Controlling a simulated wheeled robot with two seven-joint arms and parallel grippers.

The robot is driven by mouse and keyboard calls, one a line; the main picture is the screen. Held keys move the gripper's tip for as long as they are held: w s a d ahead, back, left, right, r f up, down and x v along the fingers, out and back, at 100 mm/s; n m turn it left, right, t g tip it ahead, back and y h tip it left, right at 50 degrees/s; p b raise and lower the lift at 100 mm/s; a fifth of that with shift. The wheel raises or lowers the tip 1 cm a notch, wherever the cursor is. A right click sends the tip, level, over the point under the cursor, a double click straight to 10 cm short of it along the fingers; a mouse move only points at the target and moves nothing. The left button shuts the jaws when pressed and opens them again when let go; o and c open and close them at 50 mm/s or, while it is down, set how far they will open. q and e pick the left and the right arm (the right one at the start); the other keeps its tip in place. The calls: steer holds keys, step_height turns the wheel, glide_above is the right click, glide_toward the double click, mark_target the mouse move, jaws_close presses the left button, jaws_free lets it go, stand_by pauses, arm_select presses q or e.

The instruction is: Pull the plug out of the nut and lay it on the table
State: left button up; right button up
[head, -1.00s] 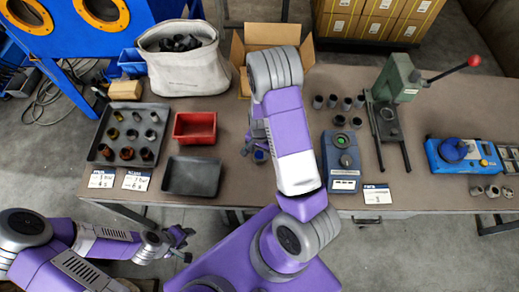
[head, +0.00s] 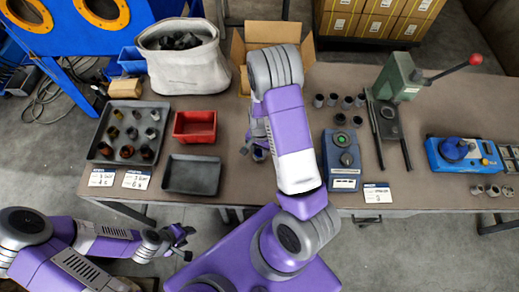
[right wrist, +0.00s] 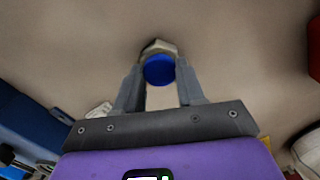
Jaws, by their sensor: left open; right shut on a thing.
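The blue plug (right wrist: 159,69) shows as a round blue disc between the fingertips of my right gripper (right wrist: 160,78) in the right wrist view. My right gripper is shut on it. The pale metal nut (right wrist: 158,46) shows just beyond the plug, against the table, its rim partly covered by the plug. Whether the plug still sits in the nut I cannot tell. In the head view my right gripper (head: 259,147) points down over the table, partly hidden by my arm. My left gripper (head: 181,238) is open and empty, off the table's front edge.
The brown table (head: 235,185) is bare around the right gripper. A black tray (head: 192,175) and red bin (head: 194,126) stand to its left, with a tray of fittings (head: 104,153) further left. A blue device (head: 341,160) stands to its right. A cardboard box (head: 239,60) is behind.

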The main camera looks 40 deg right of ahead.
steer(key=shift+r+p, duration=2.65)
steer(key=shift+r, duration=0.6)
steer(key=shift+r, duration=0.1)
